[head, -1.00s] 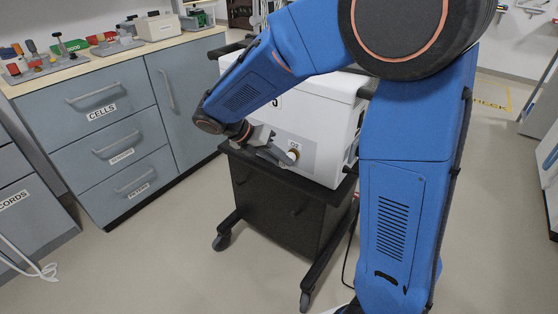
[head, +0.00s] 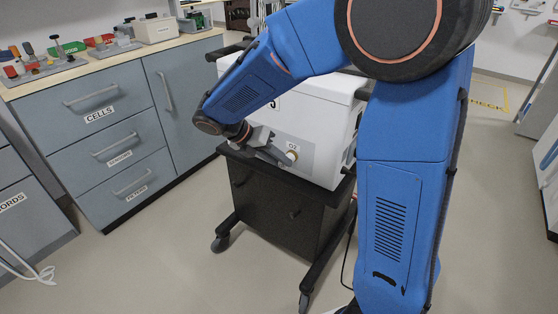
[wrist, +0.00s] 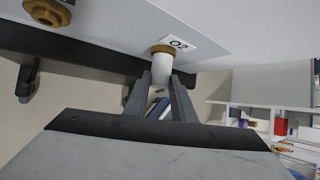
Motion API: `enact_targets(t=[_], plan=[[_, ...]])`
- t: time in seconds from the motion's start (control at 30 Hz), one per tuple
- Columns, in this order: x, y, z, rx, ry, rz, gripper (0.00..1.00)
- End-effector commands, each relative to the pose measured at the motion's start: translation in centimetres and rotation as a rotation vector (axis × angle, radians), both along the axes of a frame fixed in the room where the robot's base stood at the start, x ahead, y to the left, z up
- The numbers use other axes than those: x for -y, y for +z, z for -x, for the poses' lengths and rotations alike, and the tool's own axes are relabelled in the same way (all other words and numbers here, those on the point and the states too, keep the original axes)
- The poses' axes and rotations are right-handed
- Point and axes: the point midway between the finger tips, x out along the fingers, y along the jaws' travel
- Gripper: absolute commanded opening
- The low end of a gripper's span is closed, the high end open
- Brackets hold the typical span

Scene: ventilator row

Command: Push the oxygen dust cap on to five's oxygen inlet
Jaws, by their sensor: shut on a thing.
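The white ventilator (head: 310,110) stands on a dark cart, a digit on its front partly hidden by my arm. Its brass oxygen inlet (wrist: 161,48) is beside an O2 label (wrist: 177,43) in the wrist view. The white dust cap (wrist: 162,72) is between my fingertips, its far end at the brass inlet and in line with it. I cannot tell how far it sits on. My gripper (wrist: 160,88) is shut on the cap. In the head view my gripper (head: 272,152) is low at the ventilator's front, beside the inlet (head: 292,155).
A second brass fitting (wrist: 47,12) is at the upper left of the wrist view. The dark cart (head: 270,205) has a top ledge below the ventilator. A drawer cabinet (head: 115,125) with trays on top stands at left. Floor is clear in front.

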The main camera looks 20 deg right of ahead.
Motion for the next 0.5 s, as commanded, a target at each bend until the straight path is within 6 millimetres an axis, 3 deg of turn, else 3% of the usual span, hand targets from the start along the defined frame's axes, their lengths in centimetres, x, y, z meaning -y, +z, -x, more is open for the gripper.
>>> enact_targets(t=[0.07,0.1,0.17,0.5], plan=[[0.04,0.02,-0.04,0.001,0.0,0.001,0.0],[0.04,0.02,-0.04,0.001,0.0,0.001,0.3],[0.04,0.02,-0.04,0.001,0.0,0.001,0.45],[-0.11,0.14,-0.03,0.001,0.0,0.001,0.45]])
